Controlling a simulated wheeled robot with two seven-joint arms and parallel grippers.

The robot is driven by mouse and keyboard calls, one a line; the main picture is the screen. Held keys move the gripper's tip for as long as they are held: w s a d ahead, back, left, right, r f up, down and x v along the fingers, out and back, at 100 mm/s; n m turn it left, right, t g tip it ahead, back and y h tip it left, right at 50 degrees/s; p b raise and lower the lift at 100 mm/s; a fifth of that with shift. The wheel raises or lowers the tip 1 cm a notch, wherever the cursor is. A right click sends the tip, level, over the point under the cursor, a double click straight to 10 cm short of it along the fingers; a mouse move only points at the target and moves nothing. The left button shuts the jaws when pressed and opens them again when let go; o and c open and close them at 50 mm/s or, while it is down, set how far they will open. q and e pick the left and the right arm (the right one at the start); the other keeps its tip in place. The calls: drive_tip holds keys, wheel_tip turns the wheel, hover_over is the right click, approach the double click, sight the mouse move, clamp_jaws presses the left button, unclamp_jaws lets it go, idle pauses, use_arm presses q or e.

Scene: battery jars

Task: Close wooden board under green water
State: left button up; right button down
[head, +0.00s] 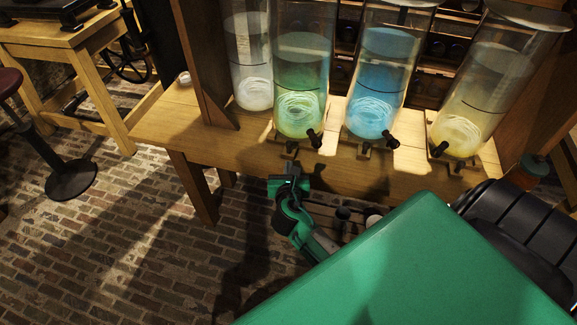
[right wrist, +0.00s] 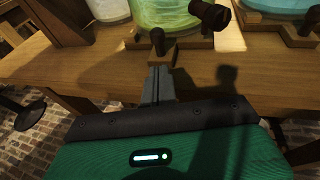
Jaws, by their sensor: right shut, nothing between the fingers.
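The jar of green water (head: 301,85) stands on the wooden table, between a clear jar and the blue jar. A small wooden board (head: 287,141) with a dark upright peg sticks out under it; in the right wrist view the board (right wrist: 183,46) and peg (right wrist: 158,42) show at the table's front edge. My right gripper (head: 290,168) is shut and empty, just in front of that board. In the right wrist view its fingertips (right wrist: 158,72) point at the peg; I cannot tell whether they touch it. My left gripper is not in view.
The blue jar (head: 382,75) and yellow jar (head: 474,90) stand to the right with similar boards and dark taps. The green jar's tap (right wrist: 212,14) hangs close above and right of the peg. A stool (head: 70,178) stands on the brick floor at left.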

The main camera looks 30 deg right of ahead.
sight(291, 146)
drive_tip(key=w+d, duration=0.2)
drive_tip(key=w, duration=0.1)
drive_tip(key=shift+w+d, duration=0.15)
drive_tip(key=shift+w, duration=0.05)
drive_tip(key=shift+w+d, duration=0.2)
drive_tip(key=shift+w, duration=0.1)
drive_tip(key=shift+w+d, duration=0.15)
drive_tip(key=shift+w+d+r+p, duration=0.2)
drive_tip(key=shift+w+d+p, duration=0.25)
drive_tip(key=shift+d+p, duration=0.1)
drive_tip(key=shift+w+d+r+p, duration=0.15)
drive_tip(key=shift+w+d+p, duration=0.3)
drive_tip(key=shift+d+p, duration=0.05)
drive_tip(key=shift+w+d+f+p, duration=0.15)
drive_tip(key=shift+w+d+p, duration=0.3)
drive_tip(key=shift+w+d, duration=0.75)
drive_tip(key=shift+d, duration=0.25)
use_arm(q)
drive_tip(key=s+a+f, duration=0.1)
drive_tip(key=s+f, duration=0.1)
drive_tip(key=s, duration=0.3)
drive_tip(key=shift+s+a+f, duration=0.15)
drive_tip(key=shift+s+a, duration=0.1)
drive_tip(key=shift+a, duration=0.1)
